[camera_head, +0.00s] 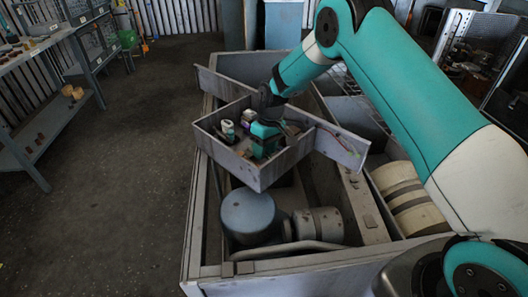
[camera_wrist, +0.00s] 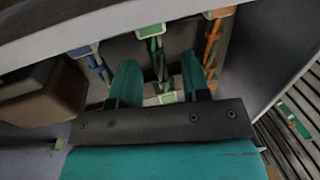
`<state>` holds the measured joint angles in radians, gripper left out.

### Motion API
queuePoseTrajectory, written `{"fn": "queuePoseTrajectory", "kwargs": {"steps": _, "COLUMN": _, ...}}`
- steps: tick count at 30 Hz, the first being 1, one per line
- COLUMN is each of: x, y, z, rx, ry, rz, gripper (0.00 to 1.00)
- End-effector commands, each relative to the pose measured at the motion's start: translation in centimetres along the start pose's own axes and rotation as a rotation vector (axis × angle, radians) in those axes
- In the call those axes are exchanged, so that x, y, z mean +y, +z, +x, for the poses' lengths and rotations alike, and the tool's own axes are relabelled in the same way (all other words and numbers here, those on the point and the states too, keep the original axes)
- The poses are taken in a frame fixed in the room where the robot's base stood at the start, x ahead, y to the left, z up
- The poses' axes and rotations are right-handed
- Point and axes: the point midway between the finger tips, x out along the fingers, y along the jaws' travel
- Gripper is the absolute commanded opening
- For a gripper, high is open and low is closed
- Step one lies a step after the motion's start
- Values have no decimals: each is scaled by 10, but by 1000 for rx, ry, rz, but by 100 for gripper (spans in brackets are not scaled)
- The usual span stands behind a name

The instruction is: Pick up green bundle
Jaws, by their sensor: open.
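The green bundle (camera_wrist: 156,50), a thin strand-like set with pale green-and-white tags, lies against a dark panel in the wrist view. My gripper (camera_wrist: 160,78) is open, one teal finger on each side of the bundle's lower part. I cannot tell whether either finger touches it. A blue bundle (camera_wrist: 97,66) is to the left and an orange bundle (camera_wrist: 212,48) to the right. In the head view my gripper (camera_head: 267,143) is down inside a grey open tray (camera_head: 228,160); the green bundle cannot be made out there.
A brown block (camera_wrist: 42,92) sits left of my gripper. Small items, including a white one (camera_head: 228,128), lie in the tray. Tray walls stand close around the gripper. Below is a large grey housing (camera_head: 196,220) with a blue-grey cylinder (camera_head: 247,213). Open floor lies left.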

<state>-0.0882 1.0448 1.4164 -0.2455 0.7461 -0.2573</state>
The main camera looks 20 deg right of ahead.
Motion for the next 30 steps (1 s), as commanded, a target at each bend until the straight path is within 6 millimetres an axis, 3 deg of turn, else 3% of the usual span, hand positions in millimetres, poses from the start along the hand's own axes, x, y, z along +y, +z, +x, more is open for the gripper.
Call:
{"fn": "queuePoseTrajectory", "kwargs": {"steps": 3, "x": 0, "y": 0, "z": 10, "rx": -1, "ry": 0, "rz": 0, "gripper": 43}}
{"fn": "queuePoseTrajectory", "kwargs": {"steps": 10, "x": 0, "y": 0, "z": 11, "rx": 1, "ry": 1, "rz": 0, "gripper": 43}}
{"fn": "queuePoseTrajectory", "kwargs": {"steps": 15, "x": 0, "y": 0, "z": 11, "rx": 0, "ry": 0, "rz": 0, "gripper": 4}}
{"fn": "queuePoseTrajectory", "kwargs": {"steps": 16, "x": 0, "y": 0, "z": 11, "rx": 0, "ry": 0, "rz": 0, "gripper": 0}}
{"fn": "queuePoseTrajectory", "kwargs": {"steps": 30, "x": -2, "y": -1, "z": 2, "rx": 3, "ry": 1, "rz": -1, "gripper": 0}}
